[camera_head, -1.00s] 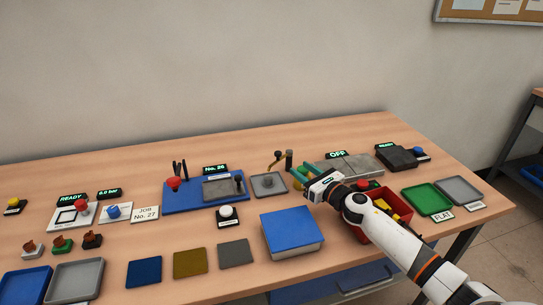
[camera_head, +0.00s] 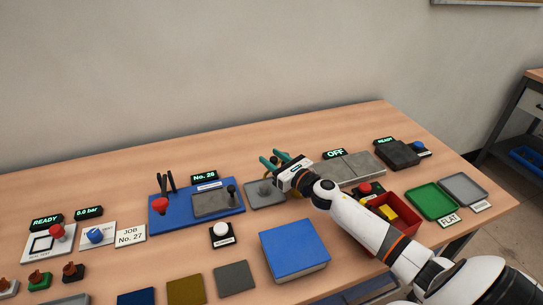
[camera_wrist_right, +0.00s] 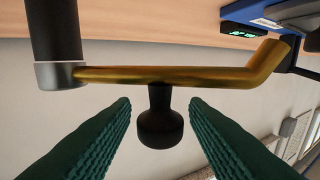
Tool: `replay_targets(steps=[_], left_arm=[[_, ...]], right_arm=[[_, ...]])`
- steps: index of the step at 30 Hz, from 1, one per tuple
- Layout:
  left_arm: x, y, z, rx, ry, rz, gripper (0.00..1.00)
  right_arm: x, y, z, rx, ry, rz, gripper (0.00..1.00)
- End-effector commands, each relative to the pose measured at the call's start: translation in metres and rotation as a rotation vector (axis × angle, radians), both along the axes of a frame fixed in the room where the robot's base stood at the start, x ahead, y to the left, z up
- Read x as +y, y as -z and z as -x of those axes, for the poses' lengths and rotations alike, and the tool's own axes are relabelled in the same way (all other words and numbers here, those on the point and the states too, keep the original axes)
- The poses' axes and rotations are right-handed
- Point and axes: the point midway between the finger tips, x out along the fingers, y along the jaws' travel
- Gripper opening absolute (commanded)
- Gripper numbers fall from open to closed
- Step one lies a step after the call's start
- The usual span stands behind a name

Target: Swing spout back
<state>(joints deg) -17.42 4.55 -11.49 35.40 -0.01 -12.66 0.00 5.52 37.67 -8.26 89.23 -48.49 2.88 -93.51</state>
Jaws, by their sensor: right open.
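The brass spout (camera_wrist_right: 175,77) runs across the right wrist view from a dark post (camera_wrist_right: 54,35) with a silver collar and bends at its right end. A black knob (camera_wrist_right: 159,125) hangs from the spout's middle in this picture. My right gripper (camera_head: 274,159) is open, and its green fingers (camera_wrist_right: 161,106) stand on either side of the knob with gaps on both sides. In the head view the gripper and wrist hide the spout and its post. My left gripper is not in view.
A grey plate (camera_head: 263,196) lies just below the gripper. The blue fixture board (camera_head: 168,218) is to its left, the grey slab unit (camera_head: 350,169) with the OFF display to its right. A red bin (camera_head: 378,231) sits beside my forearm. Table behind the gripper is clear.

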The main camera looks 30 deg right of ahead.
Motion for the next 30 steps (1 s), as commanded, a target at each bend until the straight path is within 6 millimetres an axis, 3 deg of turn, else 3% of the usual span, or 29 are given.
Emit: replay_targets(steps=[3,11,23,30], left_arm=[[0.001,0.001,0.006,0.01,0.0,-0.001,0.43],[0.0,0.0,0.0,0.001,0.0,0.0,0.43],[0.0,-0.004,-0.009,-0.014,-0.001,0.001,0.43],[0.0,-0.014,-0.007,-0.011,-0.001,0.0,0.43]], right_arm=[[0.0,0.0,0.0,0.0,0.0,0.0,0.41],[0.0,0.0,0.0,0.0,0.0,-0.001,0.0],[0.002,0.0,-0.002,0.0,0.035,-0.003,0.0],[0.004,-0.001,-0.01,0.002,0.169,-0.005,0.0]])
